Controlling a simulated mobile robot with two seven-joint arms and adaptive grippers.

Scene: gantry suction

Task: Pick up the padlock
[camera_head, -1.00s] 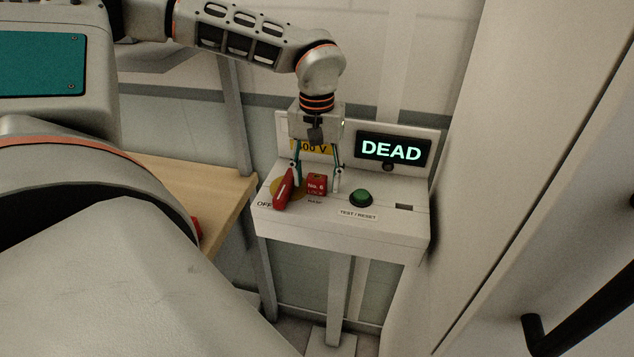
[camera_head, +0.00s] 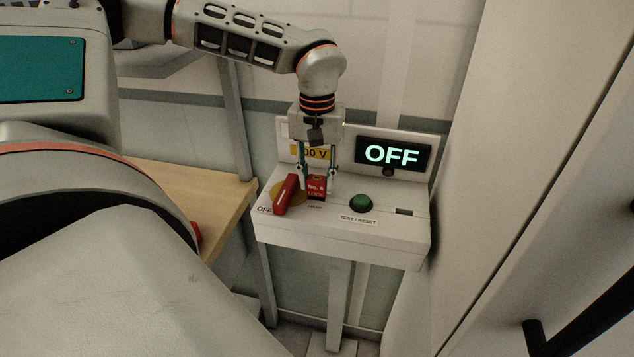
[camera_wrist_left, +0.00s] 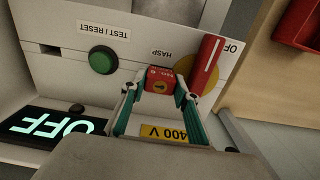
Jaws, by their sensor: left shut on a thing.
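The red padlock (camera_head: 316,188), marked "No. 6 LOCK", is at the place labelled HASP on the white control box (camera_head: 300,222). My left gripper (camera_head: 318,184) reaches down from above, shut on the padlock with one finger on each side. In the left wrist view the padlock (camera_wrist_left: 160,78) sits between the fingertips of the left gripper (camera_wrist_left: 158,88), its keyhole face showing. Whether its shackle is through the hasp is hidden. My right gripper is not in view.
Beside the padlock is a red rotary handle (camera_head: 286,194) on a yellow disc. A green TEST/RESET button (camera_head: 360,203) is to the right. The display (camera_head: 393,154) reads OFF. A wooden table (camera_head: 205,180) stands left; a pale wall panel closes off the right.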

